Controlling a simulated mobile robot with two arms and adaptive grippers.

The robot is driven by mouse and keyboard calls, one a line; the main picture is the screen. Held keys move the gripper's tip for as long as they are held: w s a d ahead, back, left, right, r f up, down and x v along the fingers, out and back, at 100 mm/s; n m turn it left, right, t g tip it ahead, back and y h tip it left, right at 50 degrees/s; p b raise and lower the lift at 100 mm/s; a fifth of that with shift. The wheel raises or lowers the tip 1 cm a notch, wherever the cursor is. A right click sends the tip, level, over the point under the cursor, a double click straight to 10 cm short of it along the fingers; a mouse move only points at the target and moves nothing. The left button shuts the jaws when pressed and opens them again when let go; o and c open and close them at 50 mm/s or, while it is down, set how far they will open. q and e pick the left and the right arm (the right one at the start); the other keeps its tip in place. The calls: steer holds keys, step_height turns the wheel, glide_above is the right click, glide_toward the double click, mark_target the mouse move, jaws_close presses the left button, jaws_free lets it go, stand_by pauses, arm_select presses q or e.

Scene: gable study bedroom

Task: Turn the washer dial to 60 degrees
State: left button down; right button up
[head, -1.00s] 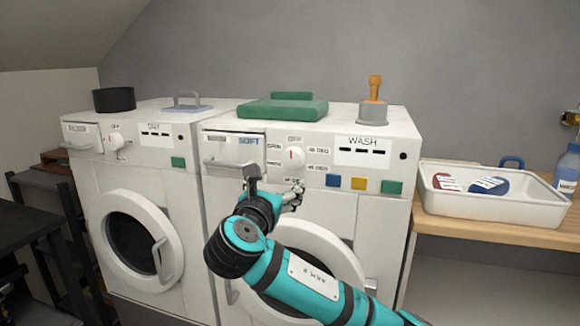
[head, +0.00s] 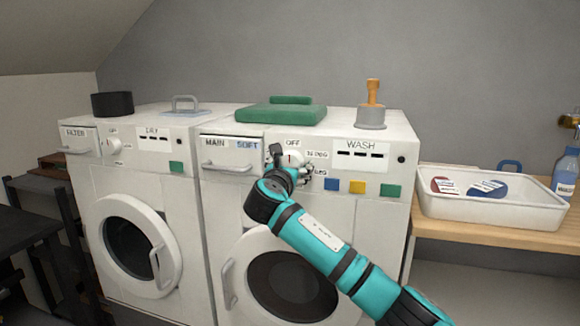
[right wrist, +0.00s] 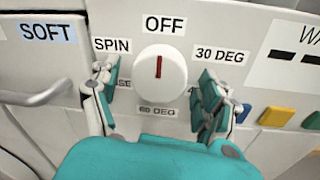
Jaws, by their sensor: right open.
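The washer dial (right wrist: 160,80) is a white round knob with a red mark pointing up at the OFF label (right wrist: 165,24). In the right wrist view the SPIN label (right wrist: 113,45) is at its upper left, 30 DEG (right wrist: 220,54) at its upper right and 60 DEG (right wrist: 157,111) below. The label at the lower right is mostly hidden. My right gripper (right wrist: 155,88) is open, its fingers on either side of the dial with gaps to it. In the head view my right gripper (head: 292,162) partly covers the dial. My left gripper is not in view.
The washer's detergent drawer (head: 232,152) with a handle is left of the dial. Blue, yellow and green buttons (head: 358,187) are to the right. The dryer (head: 150,190) stands on the left. A white tray (head: 490,208) sits on the wooden counter at right.

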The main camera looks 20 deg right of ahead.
steer(key=c, duration=1.2)
